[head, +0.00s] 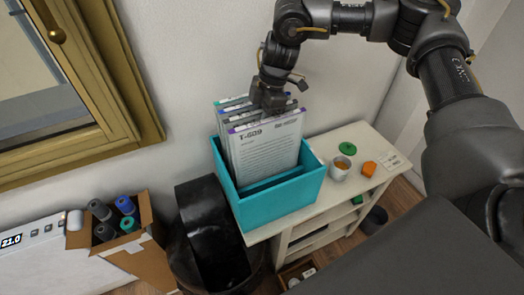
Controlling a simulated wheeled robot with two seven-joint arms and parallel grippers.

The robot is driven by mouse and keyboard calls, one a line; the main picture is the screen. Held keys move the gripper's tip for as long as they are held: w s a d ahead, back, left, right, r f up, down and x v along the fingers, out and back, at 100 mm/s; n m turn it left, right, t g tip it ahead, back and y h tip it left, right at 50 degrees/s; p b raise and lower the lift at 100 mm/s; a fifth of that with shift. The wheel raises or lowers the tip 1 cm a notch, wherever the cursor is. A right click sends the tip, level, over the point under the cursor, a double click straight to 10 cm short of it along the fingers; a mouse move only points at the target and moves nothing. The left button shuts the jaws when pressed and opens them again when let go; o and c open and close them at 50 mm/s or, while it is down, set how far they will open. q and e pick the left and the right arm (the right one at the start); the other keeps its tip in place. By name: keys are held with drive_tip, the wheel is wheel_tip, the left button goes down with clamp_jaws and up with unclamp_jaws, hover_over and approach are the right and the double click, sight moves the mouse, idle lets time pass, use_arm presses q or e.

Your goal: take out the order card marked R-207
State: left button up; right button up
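Several order cards stand upright in a teal box (236,203) on a small shelf unit. The front card (266,150) has a purple top edge and reads T-609. More cards (232,104) stand behind it, with only their top edges and corners showing. I cannot read R-207 on any of them. My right gripper (271,110) comes down from above onto the top of the card stack, at or just behind the front card. Its fingertips are hidden among the cards, so I cannot tell whether they are apart or closed on one. My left gripper is out of view.
The shelf unit's top (362,140) also carries a small cup (341,168), a green disc (347,149) and an orange piece (369,168). A black bin (215,235) stands left of the box. A wall rises behind.

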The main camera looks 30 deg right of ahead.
drive_tip(key=shift+f, duration=0.25)
idle(0.3)
clamp_jaws()
